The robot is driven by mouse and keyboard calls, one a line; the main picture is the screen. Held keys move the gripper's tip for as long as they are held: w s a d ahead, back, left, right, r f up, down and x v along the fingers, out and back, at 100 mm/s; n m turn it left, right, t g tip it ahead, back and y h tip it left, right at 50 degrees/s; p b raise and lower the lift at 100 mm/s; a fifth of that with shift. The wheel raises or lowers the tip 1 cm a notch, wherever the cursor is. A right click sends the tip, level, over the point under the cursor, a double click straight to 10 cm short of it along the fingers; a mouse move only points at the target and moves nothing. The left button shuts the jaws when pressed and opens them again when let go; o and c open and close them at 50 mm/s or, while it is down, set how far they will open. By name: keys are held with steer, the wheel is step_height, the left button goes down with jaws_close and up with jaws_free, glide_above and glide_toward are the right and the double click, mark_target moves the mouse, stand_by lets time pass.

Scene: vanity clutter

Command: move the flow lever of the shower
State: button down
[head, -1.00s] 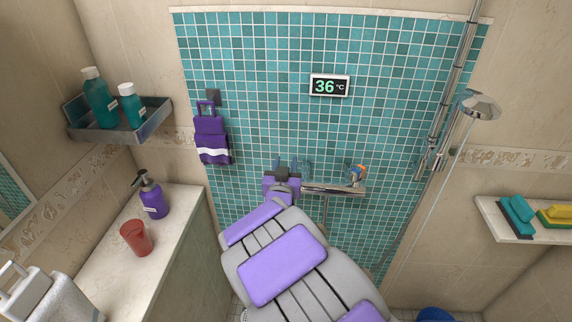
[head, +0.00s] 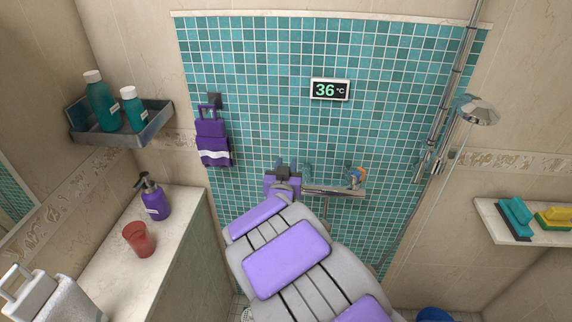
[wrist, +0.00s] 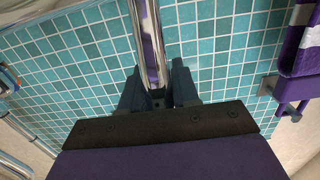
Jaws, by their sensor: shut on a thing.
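The shower's chrome mixer bar (head: 335,191) runs along the teal tiled wall, low in the head view. My gripper (head: 283,170) is at its left end and hides the flow lever there. In the wrist view, my gripper's dark fingers (wrist: 160,92) are shut on a polished chrome bar, which I take to be the flow lever (wrist: 148,45). The bar runs up out of that picture. An orange and blue marked control (head: 357,175) sits at the mixer's right end. A display (head: 329,90) above reads 36 °C.
A purple towel (head: 213,140) hangs on the wall left of my gripper. The hand shower (head: 478,110) and its rail are at the right. A counter at left holds a purple pump bottle (head: 154,198) and a red cup (head: 138,239). A sponge shelf (head: 487,217) is far right.

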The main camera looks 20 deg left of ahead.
steer(key=shift+w+a+r+g+p, duration=0.2)
steer(key=shift+w+r+g+p, duration=0.25)
steer(key=shift+p, duration=0.6)
steer(key=shift+w+f+g+p, duration=0.25)
steer(key=shift+g+p, duration=0.1)
steer(key=shift+p, duration=0.4)
steer(key=shift+a, duration=0.1)
steer(key=c, duration=0.9)
jaws_free()
steer(key=p+v, duration=0.1)
steer(key=v, duration=1.6)
steer(key=shift+s+a+p, duration=0.1)
steer(key=shift+p, duration=0.3)
